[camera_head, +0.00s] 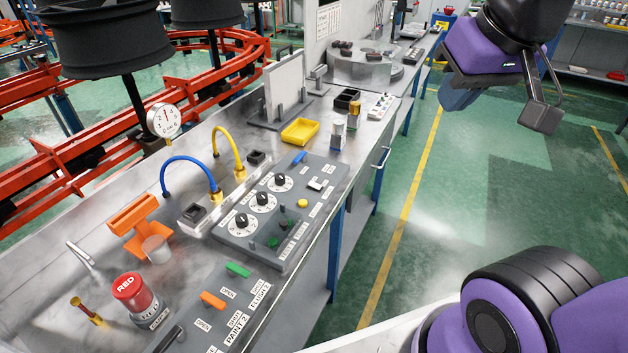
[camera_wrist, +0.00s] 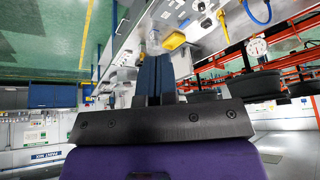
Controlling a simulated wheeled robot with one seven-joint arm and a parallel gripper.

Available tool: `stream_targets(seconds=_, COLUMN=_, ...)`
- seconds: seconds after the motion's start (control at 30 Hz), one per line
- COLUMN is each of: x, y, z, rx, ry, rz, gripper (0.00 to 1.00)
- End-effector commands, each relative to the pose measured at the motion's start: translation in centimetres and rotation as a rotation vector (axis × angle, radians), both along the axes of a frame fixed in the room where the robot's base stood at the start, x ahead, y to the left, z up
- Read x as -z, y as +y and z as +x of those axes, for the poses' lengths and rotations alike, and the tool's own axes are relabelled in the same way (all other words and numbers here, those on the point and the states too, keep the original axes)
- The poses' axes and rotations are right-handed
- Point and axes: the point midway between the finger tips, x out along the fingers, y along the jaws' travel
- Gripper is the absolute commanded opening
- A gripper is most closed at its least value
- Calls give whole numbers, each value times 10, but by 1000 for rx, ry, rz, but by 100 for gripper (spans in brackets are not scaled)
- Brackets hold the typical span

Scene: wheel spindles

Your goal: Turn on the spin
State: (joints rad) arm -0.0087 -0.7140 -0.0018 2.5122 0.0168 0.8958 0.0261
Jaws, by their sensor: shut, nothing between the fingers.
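A grey control panel (camera_head: 277,223) with three round black-and-white dials lies on the bench. It carries a blue lever (camera_head: 298,158) at its far end, a small rocker switch (camera_head: 316,184), a yellow button (camera_head: 302,203) and green buttons (camera_head: 272,243). Its labels are too small to read, so I cannot tell which control is for the spin. Black wheels (camera_head: 105,38) stand on spindles behind the bench. My gripper (camera_head: 452,103) is in the air over the floor, right of the bench and apart from the panel. Its blue fingers (camera_wrist: 153,72) are together and empty in the wrist view.
A yellow tray (camera_head: 300,132) and small bottles stand beyond the panel. A nearer panel (camera_head: 222,300) has green and orange levers. Blue and yellow hoses (camera_head: 190,163), a gauge (camera_head: 163,119) and a red-capped container (camera_head: 133,293) stand on the bench. The green floor is clear.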

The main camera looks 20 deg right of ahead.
Motion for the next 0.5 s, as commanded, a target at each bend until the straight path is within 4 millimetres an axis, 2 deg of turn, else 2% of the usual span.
stream_targets(seconds=0.27, x=5, y=7, z=57, rx=76, ry=58, rz=82, gripper=0)
stream_targets(seconds=0.5, x=19, y=15, z=108, rx=154, ry=110, rz=147, gripper=0)
